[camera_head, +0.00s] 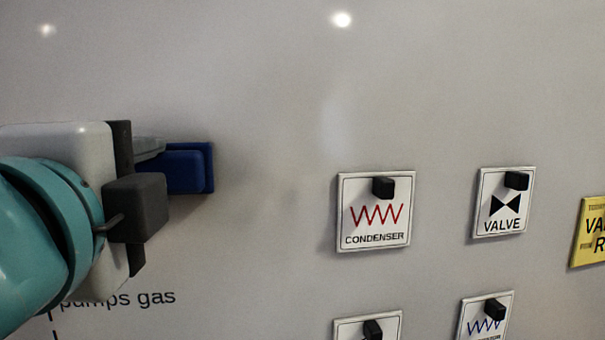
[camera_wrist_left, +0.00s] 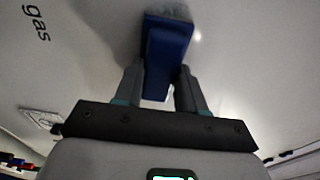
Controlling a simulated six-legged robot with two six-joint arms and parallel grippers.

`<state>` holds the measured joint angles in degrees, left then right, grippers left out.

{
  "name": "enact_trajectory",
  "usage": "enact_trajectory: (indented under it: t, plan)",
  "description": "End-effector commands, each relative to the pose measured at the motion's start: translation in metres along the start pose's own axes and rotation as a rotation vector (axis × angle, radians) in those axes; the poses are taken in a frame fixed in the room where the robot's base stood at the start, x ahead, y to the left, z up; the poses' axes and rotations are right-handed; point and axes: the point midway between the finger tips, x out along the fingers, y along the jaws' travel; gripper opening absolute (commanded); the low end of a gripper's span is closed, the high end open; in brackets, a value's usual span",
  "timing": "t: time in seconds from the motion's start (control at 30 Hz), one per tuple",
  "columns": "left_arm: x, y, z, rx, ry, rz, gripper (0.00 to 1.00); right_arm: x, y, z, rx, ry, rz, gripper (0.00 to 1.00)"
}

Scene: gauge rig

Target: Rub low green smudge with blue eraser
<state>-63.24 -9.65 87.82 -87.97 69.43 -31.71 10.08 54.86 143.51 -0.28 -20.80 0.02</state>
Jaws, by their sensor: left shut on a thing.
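The blue eraser (camera_head: 188,168) is at the left in the head view, close against the pale board (camera_head: 270,75). I cannot tell for sure whether its face touches the board. My left gripper (camera_head: 150,150) is shut on the eraser. In the left wrist view the eraser (camera_wrist_left: 165,55) stands between the two fingers of the left gripper (camera_wrist_left: 160,85), with its wide end toward the board. No green smudge shows in either view; the gripper and arm cover part of the board. My right gripper is not in view.
A condenser card (camera_head: 375,212) and a valve card (camera_head: 502,202) hang right of the eraser, each with a black block. More cards show below, and a yellow card (camera_head: 590,232) at the right edge. Written text (camera_head: 130,299) is below the gripper. The board above is bare.

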Motion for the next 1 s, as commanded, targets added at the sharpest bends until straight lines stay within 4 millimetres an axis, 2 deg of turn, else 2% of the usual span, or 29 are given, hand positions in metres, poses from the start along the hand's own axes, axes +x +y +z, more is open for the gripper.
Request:
enact_trajectory:
  t: [0.17, 0.4, 0.63, 0.9, 1.0]
  plan:
    - [-0.001, 0.0, 0.009, 0.0, -0.002, 0.001, 0.15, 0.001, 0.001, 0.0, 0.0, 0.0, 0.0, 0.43]
    - [-0.004, 0.0, 0.031, -0.002, -0.001, -0.001, 0.15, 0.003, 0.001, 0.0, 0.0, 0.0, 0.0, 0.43]
    - [-0.005, 0.0, 0.039, 0.001, 0.0, 0.0, 0.15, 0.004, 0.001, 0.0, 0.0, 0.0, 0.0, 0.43]
    - [-0.006, 0.0, 0.064, -0.002, -0.002, 0.0, 0.15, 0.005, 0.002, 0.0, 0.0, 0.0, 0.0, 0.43]
    - [-0.006, 0.0, 0.068, 0.001, -0.001, 0.001, 0.15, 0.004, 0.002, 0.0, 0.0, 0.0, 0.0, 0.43]
